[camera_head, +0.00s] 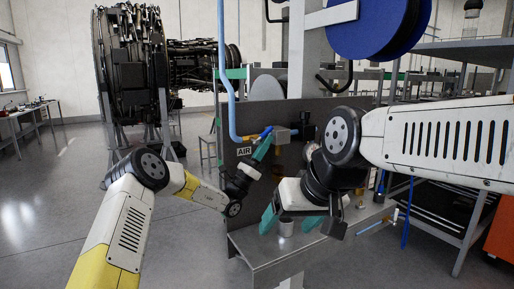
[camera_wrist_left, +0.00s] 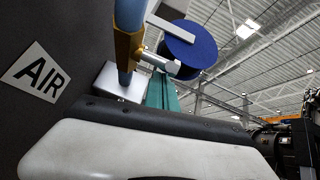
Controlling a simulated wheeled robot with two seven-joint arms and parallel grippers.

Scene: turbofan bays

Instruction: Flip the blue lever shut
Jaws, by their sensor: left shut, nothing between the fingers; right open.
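The blue lever (camera_head: 266,132) shows small in the head view, beside the brass valve body (camera_head: 281,135) and above the AIR label (camera_head: 244,151). My left gripper (camera_head: 263,148) is shut and empty, its teal fingers just below the lever; contact cannot be told. In the left wrist view the shut fingers (camera_wrist_left: 161,91) point up beside the brass valve body (camera_wrist_left: 125,47) and its silver stem (camera_wrist_left: 160,62); the lever cannot be told surely from the blue pipe there. My right gripper (camera_head: 291,221) is open, fingers pointing down above the grey shelf.
A light blue pipe (camera_head: 228,90) runs down to the valve on the dark panel. A metal cup (camera_head: 286,227) stands on the shelf (camera_head: 262,249) between my right fingers. A blue reel (camera_head: 372,27) hangs above.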

